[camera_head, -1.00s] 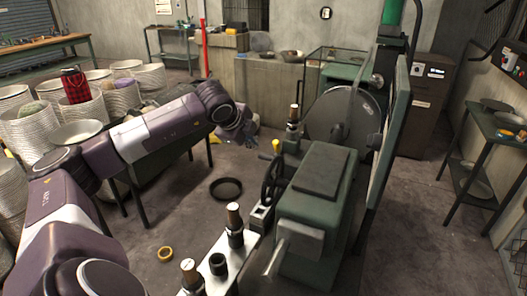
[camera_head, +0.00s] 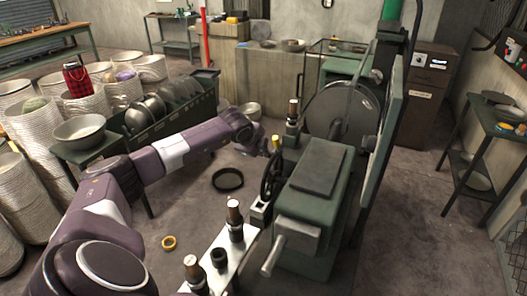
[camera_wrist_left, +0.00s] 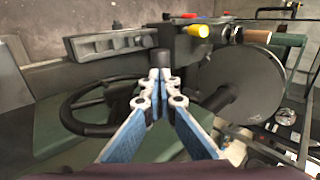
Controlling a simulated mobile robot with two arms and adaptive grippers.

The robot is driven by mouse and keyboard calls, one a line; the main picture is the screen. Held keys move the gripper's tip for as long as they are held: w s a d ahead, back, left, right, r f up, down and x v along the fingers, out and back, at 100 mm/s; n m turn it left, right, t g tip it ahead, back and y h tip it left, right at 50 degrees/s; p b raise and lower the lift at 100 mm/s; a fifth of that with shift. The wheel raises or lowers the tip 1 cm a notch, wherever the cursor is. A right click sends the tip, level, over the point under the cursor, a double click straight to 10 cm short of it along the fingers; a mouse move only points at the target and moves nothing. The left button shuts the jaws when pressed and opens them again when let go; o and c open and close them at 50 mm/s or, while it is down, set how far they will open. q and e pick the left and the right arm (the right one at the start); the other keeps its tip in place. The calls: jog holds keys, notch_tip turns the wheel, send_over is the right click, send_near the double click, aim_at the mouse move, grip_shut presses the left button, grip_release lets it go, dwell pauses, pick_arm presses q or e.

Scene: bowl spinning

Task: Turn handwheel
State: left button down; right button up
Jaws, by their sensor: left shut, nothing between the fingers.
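The black handwheel (camera_head: 269,176) stands upright on the near left side of the green machine (camera_head: 317,187). A yellow handle (camera_head: 276,142) shows close above it in the head view. My left gripper (camera_head: 272,147) is beside the top of the wheel, small and partly hidden in that view. In the left wrist view, the blue-grey fingers (camera_wrist_left: 160,88) are shut and empty. They overlap the right part of the handwheel rim (camera_wrist_left: 70,107) there; I cannot tell whether they touch it. The yellow handle (camera_wrist_left: 198,30) is above and right of the fingertips. My right gripper is not in view.
A large grey disc (camera_head: 340,112) stands at the machine's far end. A metal plate with dark-and-wood knobs (camera_head: 222,262) is in front. A green rack of bowls (camera_head: 172,108) and bowl stacks (camera_head: 30,130) stand left. A black ring (camera_head: 228,179) lies on the floor.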

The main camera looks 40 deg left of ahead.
pick_arm(q)
jog(key=shift+w+a+f+g, duration=0.15)
jog(key=shift+w+g, duration=0.25)
jog(key=shift+g, duration=0.2)
dwell(0.3)
jog(key=shift+h, duration=0.3)
jog(key=w+f+b, duration=0.1)
jog(key=b, duration=0.1)
jog(key=w+a+f+b, duration=0.1)
jog(key=w+f+b, duration=0.2)
jog(key=w+b, duration=0.1)
jog(key=shift+a+f, duration=0.15)
jog(key=shift+a, duration=0.1)
jog(key=shift+b+x, duration=0.5)
jog(key=shift+x, duration=0.4)
jog(key=shift+s+f, duration=0.1)
jog(key=v, duration=1.2)
dwell(0.3)
